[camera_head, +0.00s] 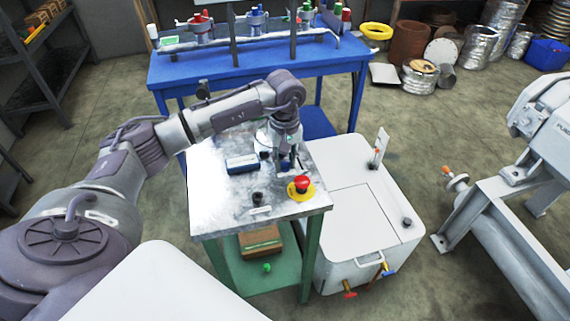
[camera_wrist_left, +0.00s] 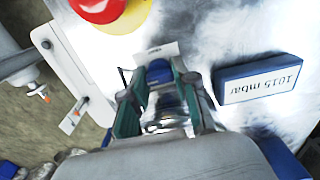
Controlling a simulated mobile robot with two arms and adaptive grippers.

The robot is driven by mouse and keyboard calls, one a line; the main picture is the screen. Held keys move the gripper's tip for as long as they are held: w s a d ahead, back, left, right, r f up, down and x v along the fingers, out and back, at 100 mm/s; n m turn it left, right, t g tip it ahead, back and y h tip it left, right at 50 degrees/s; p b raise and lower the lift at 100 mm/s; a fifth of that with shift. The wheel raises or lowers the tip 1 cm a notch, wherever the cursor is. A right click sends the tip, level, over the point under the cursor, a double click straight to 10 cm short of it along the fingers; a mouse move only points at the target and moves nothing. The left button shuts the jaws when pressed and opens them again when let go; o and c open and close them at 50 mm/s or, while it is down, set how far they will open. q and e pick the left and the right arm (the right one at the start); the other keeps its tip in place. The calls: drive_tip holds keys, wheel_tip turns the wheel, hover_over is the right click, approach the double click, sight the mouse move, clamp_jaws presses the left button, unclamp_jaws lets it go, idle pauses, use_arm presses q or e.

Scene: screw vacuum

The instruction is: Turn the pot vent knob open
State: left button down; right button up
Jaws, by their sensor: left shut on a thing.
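The vent knob, a small blue-topped piece, shows in the left wrist view (camera_wrist_left: 159,71) between the green-sided fingers of my left gripper (camera_wrist_left: 160,98). My left gripper is shut on it. In the head view my left gripper (camera_head: 286,165) points down over the metal-topped table, and the knob is mostly hidden by it. The pot (camera_head: 263,136) is a shiny rounded shape partly hidden behind my left wrist. A blue gauge box (camera_head: 242,163) stands left of the gripper; in the wrist view it (camera_wrist_left: 258,80) reads 1015 mbar. My right gripper is not in view.
A red button on a yellow base (camera_head: 301,187) sits close to the gripper, near the table's (camera_head: 215,205) right edge. A small black knob (camera_head: 257,198) stands at the front. A white chest (camera_head: 345,195) adjoins on the right. A blue bench (camera_head: 200,70) stands behind.

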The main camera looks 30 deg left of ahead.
sight(285, 162)
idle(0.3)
use_arm(q)
drive_tip(key=c, duration=0.9)
unclamp_jaws()
wheel_tip(285, 162, up, 12)
drive_tip(key=shift+f, duration=0.1)
